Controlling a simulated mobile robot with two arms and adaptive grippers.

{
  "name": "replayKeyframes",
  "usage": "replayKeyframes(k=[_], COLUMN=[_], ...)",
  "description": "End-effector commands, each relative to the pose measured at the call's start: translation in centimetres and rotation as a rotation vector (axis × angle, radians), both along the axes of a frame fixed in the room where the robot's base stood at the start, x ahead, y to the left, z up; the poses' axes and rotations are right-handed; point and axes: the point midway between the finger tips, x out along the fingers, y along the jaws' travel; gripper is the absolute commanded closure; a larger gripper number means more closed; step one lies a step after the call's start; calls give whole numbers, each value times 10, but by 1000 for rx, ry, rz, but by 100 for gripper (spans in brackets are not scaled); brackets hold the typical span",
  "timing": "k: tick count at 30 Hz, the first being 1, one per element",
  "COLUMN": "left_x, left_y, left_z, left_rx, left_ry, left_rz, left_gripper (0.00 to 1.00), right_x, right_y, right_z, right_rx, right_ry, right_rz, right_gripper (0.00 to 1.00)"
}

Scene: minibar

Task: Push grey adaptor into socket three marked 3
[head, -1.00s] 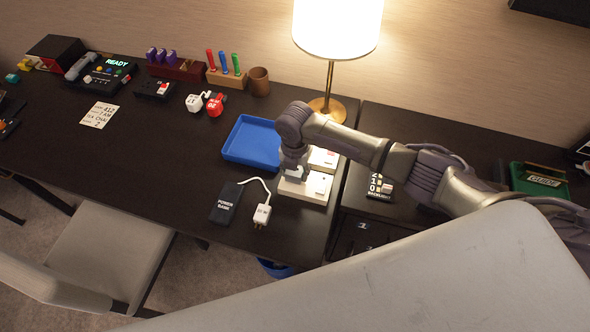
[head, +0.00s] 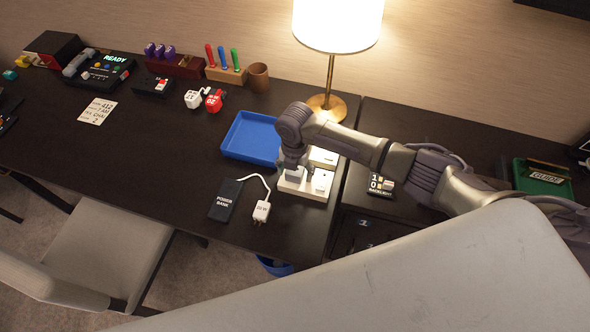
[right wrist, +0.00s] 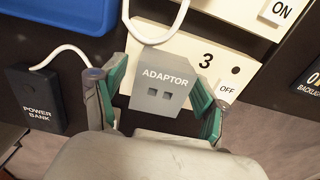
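The grey adaptor (right wrist: 165,85), with two slots in its face, is between the green-padded fingers of my right gripper (right wrist: 160,95) in the right wrist view. In the head view my right gripper (head: 290,168) is over the left part of the white socket block (head: 312,190). My left gripper is not seen.
A blue tray (head: 253,138) lies behind and left of the block. A power bank (head: 226,201) with a white cable and plug (head: 262,211) lies left of it. A lamp (head: 327,107) stands behind. The table's front edge is near.

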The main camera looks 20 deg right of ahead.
Motion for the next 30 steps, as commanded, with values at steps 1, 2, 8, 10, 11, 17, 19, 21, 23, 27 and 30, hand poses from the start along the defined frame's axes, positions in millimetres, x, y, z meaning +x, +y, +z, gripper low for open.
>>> replayKeyframes(k=[1, 2, 8, 10, 11, 17, 19, 21, 23, 27, 30], left_x=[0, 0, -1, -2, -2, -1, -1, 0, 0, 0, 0], left_y=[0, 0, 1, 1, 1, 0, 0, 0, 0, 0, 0], left_z=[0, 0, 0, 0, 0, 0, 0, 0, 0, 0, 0], left_rx=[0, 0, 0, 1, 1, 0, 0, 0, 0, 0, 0], left_ry=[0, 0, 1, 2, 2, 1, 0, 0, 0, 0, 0], left_rz=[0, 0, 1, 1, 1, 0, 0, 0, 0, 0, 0], left_gripper=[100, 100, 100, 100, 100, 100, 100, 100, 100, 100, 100], right_x=[0, 0, 0, 1, 1, 1, 2, 2, 1, 1, 1], right_y=[0, 0, 0, 0, 0, 0, 0, 0, 0, 0, 0], right_z=[0, 0, 1, 4, 7, 41, 57, 72, 84, 106, 115], right_rx=[0, 0, 0, 0, 1, 2, 1, 1, 2, 0, 0], right_ry=[0, 0, 0, -1, -2, -5, -6, -6, -5, -1, -2], right_rz=[0, 0, 0, 0, 0, 1, 2, 1, 1, 0, -1], right_gripper=[24, 24, 24, 24, 24, 24, 24, 24, 24, 24, 24])
